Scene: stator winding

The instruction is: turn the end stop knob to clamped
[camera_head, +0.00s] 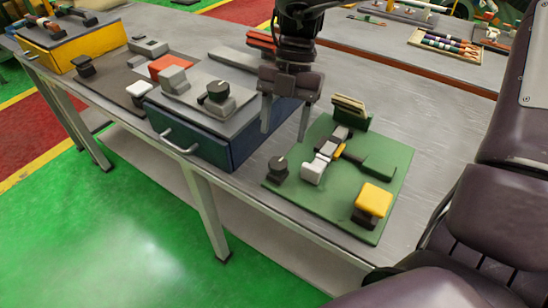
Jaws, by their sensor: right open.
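Several dark knobs show, and I cannot tell by marking which is the end stop knob. One black knob (278,167) stands at the left corner of a green board (387,217). Another black round knob (216,92) sits on a grey block on top of a blue box (212,148). My right gripper (284,130) points down between the blue box and the green board. Its two fingers are apart with nothing between them. The fingertips are above and behind the green board's knob, apparently not touching it. My left gripper is not in view.
The green board also carries a yellow block (374,198), a white-grey clamp (314,172) and an upright green holder (351,110). A third dark knob (84,66) stands farther left, near a yellow box (86,51). Grey tabletop (445,130) right of the board is clear.

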